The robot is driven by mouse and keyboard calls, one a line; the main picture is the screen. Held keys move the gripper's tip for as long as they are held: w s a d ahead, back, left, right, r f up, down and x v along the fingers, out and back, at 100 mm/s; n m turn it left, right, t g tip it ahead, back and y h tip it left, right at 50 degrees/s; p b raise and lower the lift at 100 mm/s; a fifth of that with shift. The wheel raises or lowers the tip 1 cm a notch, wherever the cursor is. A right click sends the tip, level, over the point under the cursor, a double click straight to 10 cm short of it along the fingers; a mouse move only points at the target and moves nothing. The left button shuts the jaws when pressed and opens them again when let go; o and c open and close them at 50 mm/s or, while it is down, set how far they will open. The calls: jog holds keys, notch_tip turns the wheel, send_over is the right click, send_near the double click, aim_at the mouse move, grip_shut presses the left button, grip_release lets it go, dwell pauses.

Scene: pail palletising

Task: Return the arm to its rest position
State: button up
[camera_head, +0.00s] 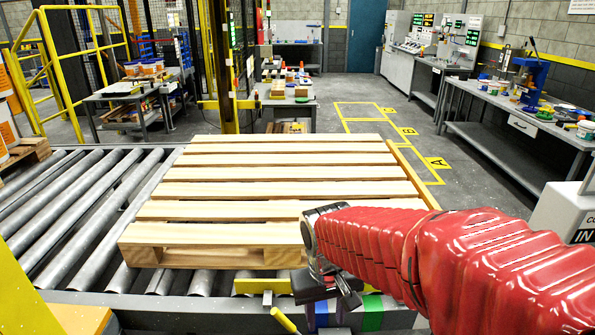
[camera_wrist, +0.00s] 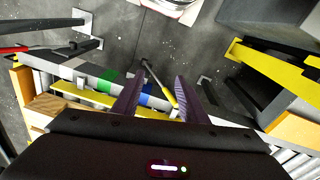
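My red-sleeved arm reaches in from the right in the head view. My gripper (camera_head: 338,290) is low at the near right corner of the wooden pallet (camera_head: 270,232), by the conveyor's front edge, and hides part of that corner. In the wrist view my gripper's two dark fingers (camera_wrist: 158,92) stand apart with nothing held between them. Beyond them show the conveyor's front rail, a yellow-handled lever (camera_wrist: 160,85) and the grey floor. The pallet is bare, with no pails on it.
The roller conveyor (camera_head: 75,195) runs under and left of the pallet. Yellow floor bays (camera_head: 408,131) lie behind it. A bench (camera_head: 510,125) stands at the right, a worktable (camera_head: 140,98) at the back left. A yellow-handled lever (camera_head: 284,319) sticks out at the front rail.

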jog(key=s+d+r+m+t, duration=0.2)
jog(key=s+d+r+t, duration=0.2)
jog(key=s+d+r, duration=0.6)
jog(key=shift+s+t+y, duration=0.25)
jog(key=shift+t+y, duration=0.05)
jog(key=shift+t, duration=0.1)
dwell(2.3)
